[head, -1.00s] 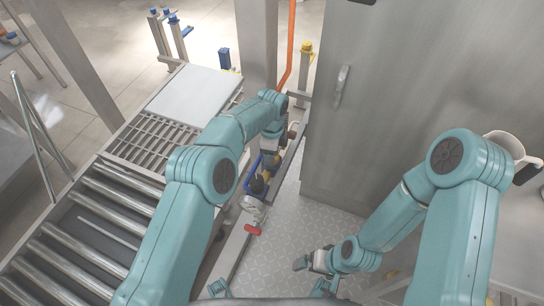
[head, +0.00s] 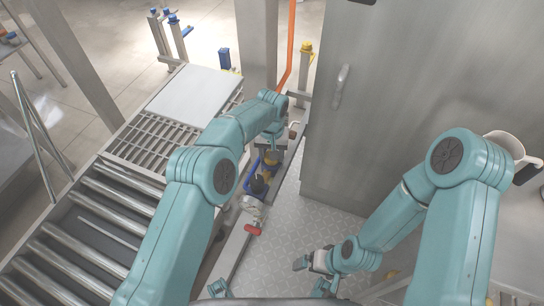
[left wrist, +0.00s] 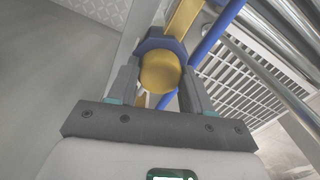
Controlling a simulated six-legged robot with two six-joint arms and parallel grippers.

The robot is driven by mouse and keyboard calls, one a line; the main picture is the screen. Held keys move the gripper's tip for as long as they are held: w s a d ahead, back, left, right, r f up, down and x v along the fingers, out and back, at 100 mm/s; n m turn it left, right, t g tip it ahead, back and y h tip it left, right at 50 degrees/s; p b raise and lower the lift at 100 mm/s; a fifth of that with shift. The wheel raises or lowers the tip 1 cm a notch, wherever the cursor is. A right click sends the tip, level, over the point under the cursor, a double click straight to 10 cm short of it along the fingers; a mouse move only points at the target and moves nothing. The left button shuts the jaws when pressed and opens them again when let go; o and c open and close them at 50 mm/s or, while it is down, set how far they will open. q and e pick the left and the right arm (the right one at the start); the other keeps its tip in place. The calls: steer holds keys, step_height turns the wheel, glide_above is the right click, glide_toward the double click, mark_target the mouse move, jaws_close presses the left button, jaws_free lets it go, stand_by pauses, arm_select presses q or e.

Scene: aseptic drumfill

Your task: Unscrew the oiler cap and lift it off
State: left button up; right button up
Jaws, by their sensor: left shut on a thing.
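The oiler cap (left wrist: 160,72) is round and yellow and fills the gap between my left gripper's fingers (left wrist: 159,88) in the left wrist view. The gripper is shut on it. A dark blue body (left wrist: 157,44) shows just beyond the cap; I cannot tell whether the two still touch. In the head view my left gripper (head: 270,150) is over the pipework line, with yellow and blue parts below it, and the wrist hides most of the cap. My right gripper (head: 309,262) hangs low over the patterned floor, away from the oiler; its jaws are too small to read.
A roller conveyor (head: 90,225) with a grating (head: 155,143) lies to the left. A tall grey cabinet (head: 400,90) stands on the right. The patterned floor (head: 290,225) is clear.

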arm_select(q)
steer(key=shift+r+p, duration=0.4)
steer(key=shift+r, duration=0.35)
stand_by(0.3)
steer(key=shift+r+p, duration=1.3)
steer(key=shift+r, duration=0.85)
